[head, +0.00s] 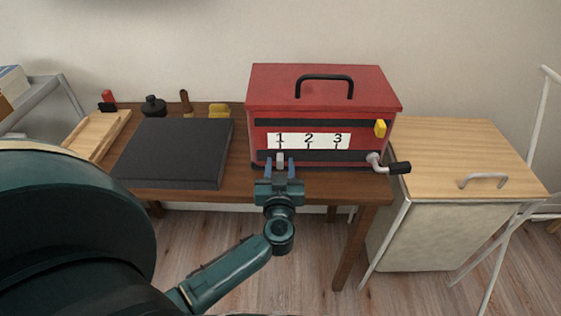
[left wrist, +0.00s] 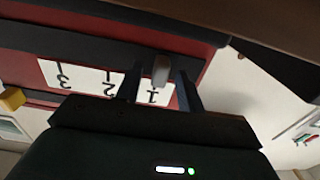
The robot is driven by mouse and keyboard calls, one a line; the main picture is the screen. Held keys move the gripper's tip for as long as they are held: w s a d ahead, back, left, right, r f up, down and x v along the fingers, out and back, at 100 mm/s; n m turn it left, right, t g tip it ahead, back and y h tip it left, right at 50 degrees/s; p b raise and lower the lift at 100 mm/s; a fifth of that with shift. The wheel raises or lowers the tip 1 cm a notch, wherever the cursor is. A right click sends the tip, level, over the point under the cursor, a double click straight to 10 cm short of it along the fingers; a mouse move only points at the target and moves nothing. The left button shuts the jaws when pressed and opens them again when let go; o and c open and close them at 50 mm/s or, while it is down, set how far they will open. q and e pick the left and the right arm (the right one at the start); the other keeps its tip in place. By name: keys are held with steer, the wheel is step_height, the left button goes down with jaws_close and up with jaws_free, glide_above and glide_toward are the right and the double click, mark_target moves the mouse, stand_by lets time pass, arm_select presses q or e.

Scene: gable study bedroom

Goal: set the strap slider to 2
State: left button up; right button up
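The red box (head: 325,87) stands on the wooden table, with a white scale (head: 323,142) marked 1, 2 and 3 on its front. The slider's grey knob (head: 280,158) sits on the dark strap below the scale, under the 1. It also shows in the left wrist view (left wrist: 161,69). My left gripper (head: 279,170) is at the box front, its two fingers on either side of the knob. In the left wrist view my left gripper (left wrist: 159,86) is open, with small gaps beside the knob. My right gripper is in neither view.
A crank with a black handle (head: 399,168) sticks out at the box's lower right, below a yellow tab (head: 380,128). A dark flat case (head: 175,151) lies left of the box. A wood-topped cabinet (head: 460,148) stands to the right.

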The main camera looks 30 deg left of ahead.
arm_select(q)
steer(key=shift+w+a+r, duration=0.1)
steer(key=shift+w+a, duration=0.05)
steer(key=shift+w, duration=0.05)
jaws_close()
stand_by(0.4)
